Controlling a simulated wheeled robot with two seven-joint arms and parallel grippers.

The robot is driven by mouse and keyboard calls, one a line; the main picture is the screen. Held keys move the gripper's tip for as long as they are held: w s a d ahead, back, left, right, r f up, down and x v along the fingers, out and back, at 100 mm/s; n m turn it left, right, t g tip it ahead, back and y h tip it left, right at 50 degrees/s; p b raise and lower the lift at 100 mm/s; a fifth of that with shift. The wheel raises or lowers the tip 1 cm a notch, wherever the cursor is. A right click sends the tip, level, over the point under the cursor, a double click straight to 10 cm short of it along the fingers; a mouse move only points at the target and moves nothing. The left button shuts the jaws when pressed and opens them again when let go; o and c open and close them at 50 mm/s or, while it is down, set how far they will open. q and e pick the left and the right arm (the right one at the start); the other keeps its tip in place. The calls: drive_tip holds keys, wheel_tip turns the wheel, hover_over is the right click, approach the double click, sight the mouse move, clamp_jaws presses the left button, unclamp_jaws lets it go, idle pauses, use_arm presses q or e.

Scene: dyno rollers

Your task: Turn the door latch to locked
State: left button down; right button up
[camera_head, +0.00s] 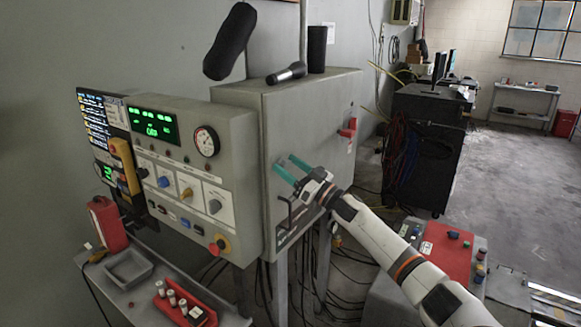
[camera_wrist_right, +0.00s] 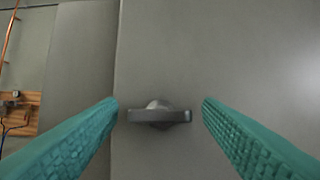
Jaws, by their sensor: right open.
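The latch (camera_wrist_right: 160,115) is a small grey bar on a round hub, lying crosswise in the wrist view on the grey cabinet door (camera_wrist_right: 225,50). My right gripper (camera_head: 284,163) is open, with teal fingers pointing at the door (camera_head: 315,115) in the head view. In the wrist view, its fingers (camera_wrist_right: 160,103) lie on either side of the latch, with a gap at each end of the bar. I cannot tell how far the fingertips are from the door. The latch is not clear in the head view. My left gripper is not in view.
A red switch (camera_head: 348,131) sits on the door to the right of my gripper. A dark handle (camera_head: 284,214) is below it. A control panel (camera_head: 232,150) with knobs and a gauge adjoins on the left. A flashlight (camera_head: 287,73) lies on the cabinet top.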

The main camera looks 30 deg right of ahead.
drive_tip(key=shift+c, duration=0.3)
drive_tip(key=c, duration=0.9)
drive_tip(key=shift+c, duration=0.2)
